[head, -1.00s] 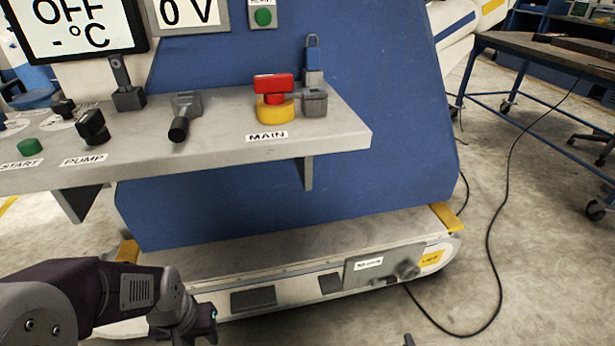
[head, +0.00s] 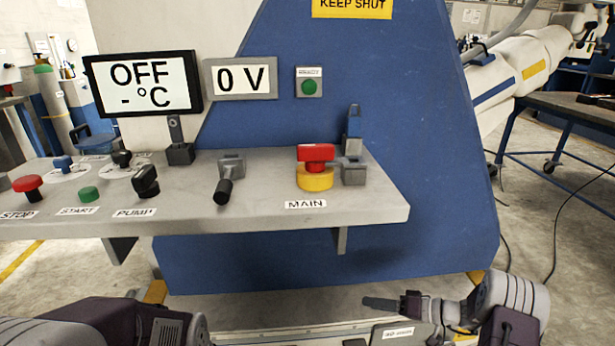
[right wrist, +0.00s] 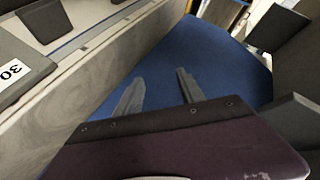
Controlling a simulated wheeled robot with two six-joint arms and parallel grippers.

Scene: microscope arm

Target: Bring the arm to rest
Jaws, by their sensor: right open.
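A thick white jointed arm (head: 525,62) with a blue and a yellow stripe reaches in at the upper right of the head view; its far end is cut off. My right gripper (head: 382,303) is low in the head view, in front of the blue cabinet (head: 330,250) and below the shelf. In the right wrist view its two grey fingers (right wrist: 160,90) are apart with nothing between them, and a blue surface lies beyond. My left arm's links show at the lower left; its gripper is below the frame.
A grey control shelf (head: 380,208) carries a red-and-yellow MAIN switch (head: 316,172), a black-handled lever (head: 228,180), a PUMP knob (head: 146,182) and START and STOP buttons. Displays above read OFF and 0 V. A workbench (head: 570,108) stands at right; floor beside it is open.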

